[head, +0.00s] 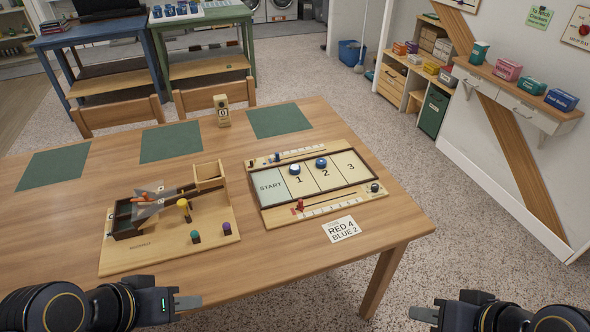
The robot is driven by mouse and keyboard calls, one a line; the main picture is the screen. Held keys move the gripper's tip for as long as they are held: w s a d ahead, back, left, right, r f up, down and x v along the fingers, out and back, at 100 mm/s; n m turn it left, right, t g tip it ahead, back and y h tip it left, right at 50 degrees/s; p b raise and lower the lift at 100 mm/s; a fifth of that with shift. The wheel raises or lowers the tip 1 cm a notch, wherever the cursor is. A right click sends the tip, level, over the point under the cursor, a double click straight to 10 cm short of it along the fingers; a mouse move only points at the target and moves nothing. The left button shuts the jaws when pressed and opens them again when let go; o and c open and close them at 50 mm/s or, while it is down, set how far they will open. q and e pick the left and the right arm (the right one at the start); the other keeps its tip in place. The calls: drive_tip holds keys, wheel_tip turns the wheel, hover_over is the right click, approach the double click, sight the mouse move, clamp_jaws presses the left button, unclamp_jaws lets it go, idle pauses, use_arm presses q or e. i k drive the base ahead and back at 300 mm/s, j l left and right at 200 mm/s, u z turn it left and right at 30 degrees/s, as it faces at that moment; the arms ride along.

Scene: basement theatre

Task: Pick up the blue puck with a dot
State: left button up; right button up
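A shuffleboard-style game board (344,176) with START, 1, 2 and 3 zones lies on the right part of the wooden table. One blue puck (320,163) stands near the far edge around zone 2. Another round blue piece with a pale top (295,169) stands in zone 1. The dots are too small to tell apart for sure. My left gripper (188,302) is at the table's near edge, well short of the board. My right gripper (424,314) is at the lower right, beyond the table's edge over the floor. Both seem empty; their finger gaps are unclear.
A wooden puzzle board (130,260) with coloured pegs is left of the game board. A card reading RED 4 BLUE 2 (341,229) lies in front. Green mats (170,142) and a small wooden counter (222,111) are further back. Bare tabletop surrounds the boards.

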sight(321, 163)
drive_tip(key=l+u, duration=0.1)
drive_tip(key=u, duration=0.3)
drive_tip(key=l+u, duration=0.15)
drive_tip(key=u, duration=0.2)
drive_tip(key=l+u, duration=0.15)
drive_tip(key=u, duration=0.25)
drive_tip(key=l+u, duration=0.15)
drive_tip(key=u, duration=0.25)
drive_tip(key=l+u, duration=0.25)
drive_tip(key=l, duration=0.4)
drive_tip(key=l+u, duration=0.3)
drive_tip(key=l, duration=0.65)
